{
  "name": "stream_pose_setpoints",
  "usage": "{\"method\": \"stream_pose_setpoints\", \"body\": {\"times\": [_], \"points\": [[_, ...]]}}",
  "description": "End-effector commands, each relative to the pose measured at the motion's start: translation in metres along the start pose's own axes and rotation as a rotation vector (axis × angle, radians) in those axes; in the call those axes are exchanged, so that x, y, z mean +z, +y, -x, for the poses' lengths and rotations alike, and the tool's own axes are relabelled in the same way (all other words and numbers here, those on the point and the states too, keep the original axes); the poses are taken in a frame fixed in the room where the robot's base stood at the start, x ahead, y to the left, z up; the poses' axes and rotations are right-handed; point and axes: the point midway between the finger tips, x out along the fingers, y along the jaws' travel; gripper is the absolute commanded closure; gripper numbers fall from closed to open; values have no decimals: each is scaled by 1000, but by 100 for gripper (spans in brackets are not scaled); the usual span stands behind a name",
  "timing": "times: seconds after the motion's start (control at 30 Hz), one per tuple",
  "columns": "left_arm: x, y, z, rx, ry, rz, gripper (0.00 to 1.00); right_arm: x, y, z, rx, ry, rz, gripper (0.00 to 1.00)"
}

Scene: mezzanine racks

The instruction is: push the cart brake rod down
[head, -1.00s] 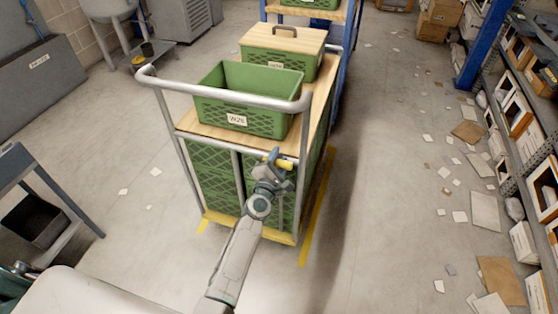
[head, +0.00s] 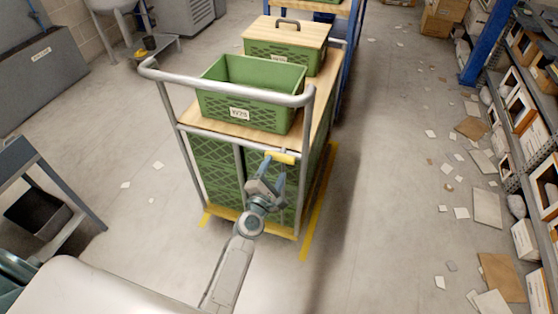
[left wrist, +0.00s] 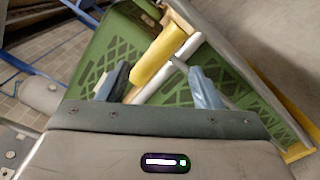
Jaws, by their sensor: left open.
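The cart (head: 179,126) has a wooden top, a grey tube push handle and green mesh crates below. The brake rod's yellow grip (head: 283,157) is near the cart's right rear post, just under the wooden top. My left gripper (head: 271,175) is open at the near end of the cart, just below and in front of the yellow grip. In the left wrist view the yellow grip (left wrist: 160,54) lies ahead of the open fingers (left wrist: 159,84), in line with the gap between them. I cannot tell whether they touch it. My right gripper is not in view.
A green crate (head: 216,108) and a wood-lidded crate (head: 286,30) stand on the cart. Yellow floor lines (head: 312,226) border it. Shelving (head: 500,124) and scattered papers (head: 485,206) are on the right. A grey table (head: 22,158) is at left.

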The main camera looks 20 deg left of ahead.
Motion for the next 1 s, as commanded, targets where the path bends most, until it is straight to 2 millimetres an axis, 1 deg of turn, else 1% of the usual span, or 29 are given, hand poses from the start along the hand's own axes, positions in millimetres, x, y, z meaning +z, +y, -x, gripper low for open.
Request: {"method": "stream_pose_setpoints", "body": {"times": [0.03, 0.1, 0.2, 0.3, 0.4, 0.87, 0.93, 0.97, 1.0], "points": [[-1, -2, 10, -1, 1, 1, 41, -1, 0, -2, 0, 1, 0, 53], [-1, -2, 21, -2, 1, 1, 41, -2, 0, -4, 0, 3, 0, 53], [-1, -2, 32, -2, 0, 2, 41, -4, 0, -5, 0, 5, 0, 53], [0, -1, 38, -1, 0, 2, 41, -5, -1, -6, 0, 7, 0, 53], [0, -1, 40, -1, 0, 2, 41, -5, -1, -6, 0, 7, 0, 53], [0, -1, 40, -1, 0, 1, 41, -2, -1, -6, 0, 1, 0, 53], [-3, -5, 40, -11, 3, -11, 41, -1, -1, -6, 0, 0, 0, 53], [-6, -10, 41, -21, 7, -26, 41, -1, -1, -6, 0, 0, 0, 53], [-12, -19, 42, -42, 14, -58, 41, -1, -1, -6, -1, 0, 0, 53]]}}
